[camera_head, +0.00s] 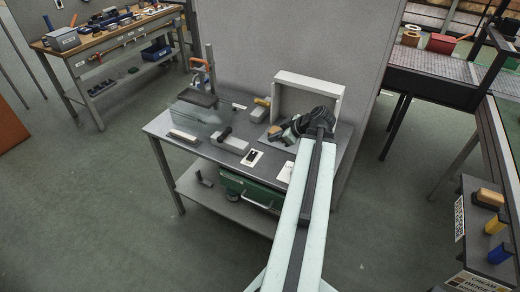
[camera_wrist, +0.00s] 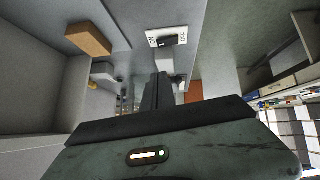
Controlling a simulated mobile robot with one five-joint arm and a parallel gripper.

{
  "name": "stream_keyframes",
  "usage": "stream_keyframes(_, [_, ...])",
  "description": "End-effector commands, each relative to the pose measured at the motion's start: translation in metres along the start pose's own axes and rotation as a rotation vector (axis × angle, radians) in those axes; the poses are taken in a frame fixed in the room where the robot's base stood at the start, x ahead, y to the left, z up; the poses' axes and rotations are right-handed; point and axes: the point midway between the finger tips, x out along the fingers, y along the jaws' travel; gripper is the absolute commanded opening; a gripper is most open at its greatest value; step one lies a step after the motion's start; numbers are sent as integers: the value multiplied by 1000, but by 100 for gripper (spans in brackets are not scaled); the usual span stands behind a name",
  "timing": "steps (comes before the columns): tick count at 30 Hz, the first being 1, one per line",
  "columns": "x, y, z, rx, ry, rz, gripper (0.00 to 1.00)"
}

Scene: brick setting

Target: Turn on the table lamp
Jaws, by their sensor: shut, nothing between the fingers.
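A white plate with a black switch (camera_head: 252,158) lies on the grey workbench (camera_head: 222,158). In the wrist view the switch plate (camera_wrist: 167,40) is marked ON on the left and OFF on the right. I cannot tell which way the switch is set. I cannot clearly make out a lamp. My gripper (camera_head: 277,132) hangs above the right part of the bench, to the right of the switch and apart from it. In the wrist view the black fingers of my gripper (camera_wrist: 161,78) are together and empty, pointing towards the switch plate.
A white open box (camera_head: 312,82) stands at the bench's back right. A white card (camera_head: 286,171) lies near the front edge. A brush-like block (camera_head: 184,136) and a grey tool with a black handle (camera_head: 232,142) lie further left. A green drawer (camera_head: 250,190) hangs below.

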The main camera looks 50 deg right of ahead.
Motion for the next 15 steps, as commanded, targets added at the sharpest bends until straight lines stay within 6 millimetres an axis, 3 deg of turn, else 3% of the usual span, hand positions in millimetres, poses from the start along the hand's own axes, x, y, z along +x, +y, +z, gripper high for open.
stream_keyframes(9, [3, -1, 0, -2, -1, -2, 0])
stream_keyframes(15, [36, -2, 4, -4, -2, -5, 0])
